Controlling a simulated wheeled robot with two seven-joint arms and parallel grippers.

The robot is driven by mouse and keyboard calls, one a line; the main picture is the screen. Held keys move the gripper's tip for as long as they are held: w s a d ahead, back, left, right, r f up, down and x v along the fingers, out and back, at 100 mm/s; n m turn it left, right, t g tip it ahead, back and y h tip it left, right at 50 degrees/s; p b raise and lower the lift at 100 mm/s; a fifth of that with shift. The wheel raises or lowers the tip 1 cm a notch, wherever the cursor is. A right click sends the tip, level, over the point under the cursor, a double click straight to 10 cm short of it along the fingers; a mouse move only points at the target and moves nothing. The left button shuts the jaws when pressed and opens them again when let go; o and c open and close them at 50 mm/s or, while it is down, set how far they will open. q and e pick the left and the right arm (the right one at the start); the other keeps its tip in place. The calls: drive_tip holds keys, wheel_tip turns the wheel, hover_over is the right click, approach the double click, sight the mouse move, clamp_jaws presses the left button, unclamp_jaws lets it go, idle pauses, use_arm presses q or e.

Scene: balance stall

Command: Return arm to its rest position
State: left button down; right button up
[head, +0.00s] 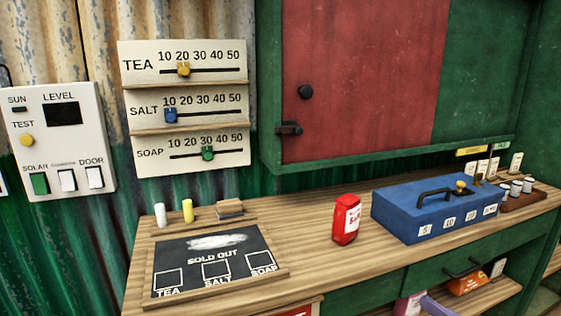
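Neither of my grippers nor my arms can be made out in the head view. The wooden counter (320,262) runs across the stall below a red door panel (360,80) in a green frame. A red packet (346,220) stands upright on the counter. A blue box (425,213) with a black handle on its lid stands to its right, its lid shut. A dark board (212,262) marked SOLD OUT, with boxes for TEA, SALT and SOAP, lies on the left of the counter.
A price board (187,105) with three sliders hangs on the corrugated wall. A white switch panel (60,140) is at left. Goods sit on a lower shelf (485,297). The counter around the red packet is clear.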

wheel_tip(320, 180, down, 14)
drive_tip(key=s+a+m+g+h+p, duration=0.1)
drive_tip(key=s+m+g+h+p, duration=0.1)
drive_tip(key=g+h, duration=0.1)
use_arm(q)
drive_tip(key=r, duration=0.1)
drive_tip(key=w+r+p, duration=0.1)
drive_tip(key=r+p, duration=0.1)
drive_tip(key=shift+w+a+r, duration=0.2)
drive_tip(key=shift+w+a, duration=0.1)
drive_tip(key=shift+w, duration=0.1)
use_arm(e)
drive_tip(key=s+a+f+m+g+h, duration=0.1)
drive_tip(key=s+a+f+g, duration=0.2)
drive_tip(key=s+f, duration=0.8)
wheel_tip(320, 180, down, 2)
drive_tip(key=shift+a+g+h, duration=0.3)
drive_tip(key=shift+a+h, duration=0.1)
drive_tip(key=shift+a, duration=0.6)
drive_tip(key=shift+s, duration=0.1)
